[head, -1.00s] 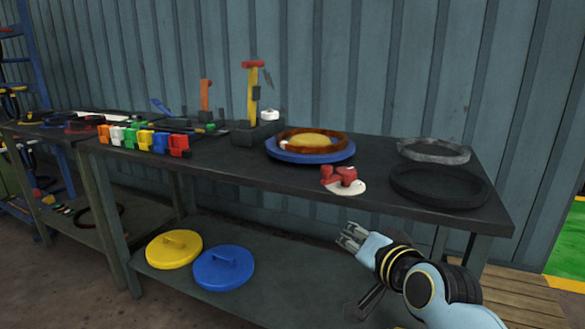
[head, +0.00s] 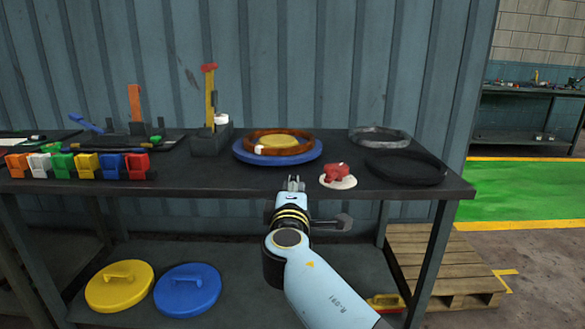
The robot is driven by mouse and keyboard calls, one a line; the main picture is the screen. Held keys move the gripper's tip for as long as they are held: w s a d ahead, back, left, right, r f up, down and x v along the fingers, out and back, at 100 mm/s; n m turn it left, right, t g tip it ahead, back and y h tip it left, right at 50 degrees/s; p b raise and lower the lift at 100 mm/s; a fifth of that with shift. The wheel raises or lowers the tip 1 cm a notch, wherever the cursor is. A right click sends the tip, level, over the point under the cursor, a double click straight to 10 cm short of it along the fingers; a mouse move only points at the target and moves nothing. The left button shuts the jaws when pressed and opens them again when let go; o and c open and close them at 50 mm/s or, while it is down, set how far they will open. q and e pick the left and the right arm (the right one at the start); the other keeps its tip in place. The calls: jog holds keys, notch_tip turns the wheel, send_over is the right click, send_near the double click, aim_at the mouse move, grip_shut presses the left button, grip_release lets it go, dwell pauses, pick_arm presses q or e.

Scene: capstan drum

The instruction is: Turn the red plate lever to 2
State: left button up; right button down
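The red lever (head: 337,172) sits on a round white plate (head: 340,183) near the front edge of the bench, right of centre. Any marks or numbers on the plate are too small to read. My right gripper (head: 293,184) is at the bench's front edge, left of the plate and apart from it. Its fingers point away from me, and their gap is too small to judge. Nothing shows in its grasp. My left gripper is out of view.
A blue disc (head: 240,156) with a brown ring (head: 251,147) lies behind my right gripper. A grey ring (head: 360,137) and a black ring (head: 405,178) lie right of the lever. Several coloured blocks (head: 87,166) line the left front edge.

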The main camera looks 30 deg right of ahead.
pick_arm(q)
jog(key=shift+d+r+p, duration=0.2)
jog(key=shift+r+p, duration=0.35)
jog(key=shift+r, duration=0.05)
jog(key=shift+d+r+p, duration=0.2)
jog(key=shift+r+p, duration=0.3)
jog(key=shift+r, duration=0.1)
pick_arm(e)
jog(key=w+d, duration=0.5)
jog(key=d, duration=0.3)
jog(key=shift+d+r, duration=0.15)
jog(key=shift+d, duration=0.05)
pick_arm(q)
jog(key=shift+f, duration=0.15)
pick_arm(e)
jog(key=shift+s+d+n+t+y, duration=0.1)
jog(key=shift+s+n+t+y, duration=0.2)
jog(key=shift+y, duration=0.2)
